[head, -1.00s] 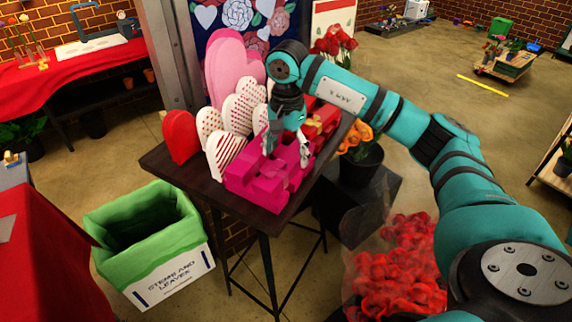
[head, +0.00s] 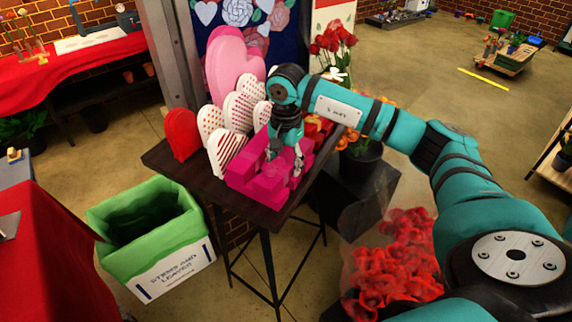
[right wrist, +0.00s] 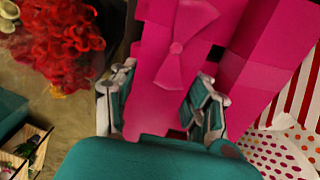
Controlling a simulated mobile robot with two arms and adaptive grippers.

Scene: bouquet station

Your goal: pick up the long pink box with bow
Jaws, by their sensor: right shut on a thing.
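The long pink box with a bow (right wrist: 155,82) fills the middle of the right wrist view, its pink bow on the face toward the camera. My right gripper (right wrist: 161,104) has one finger on each side of this box and is shut on it. In the head view my right gripper (head: 285,157) reaches down into the group of magenta boxes (head: 258,187) on the dark table. The fingers and neighbouring boxes partly hide the held box there, and I cannot tell whether it is off the tabletop. My left gripper is not in view.
Heart-shaped boxes (head: 182,134) stand at the left and back of the dark table (head: 192,172). A green-lined bin (head: 125,262) is on the floor at left. Red flowers (head: 395,262) lie below my right arm, and potted orange flowers (head: 360,157) stand right of the table.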

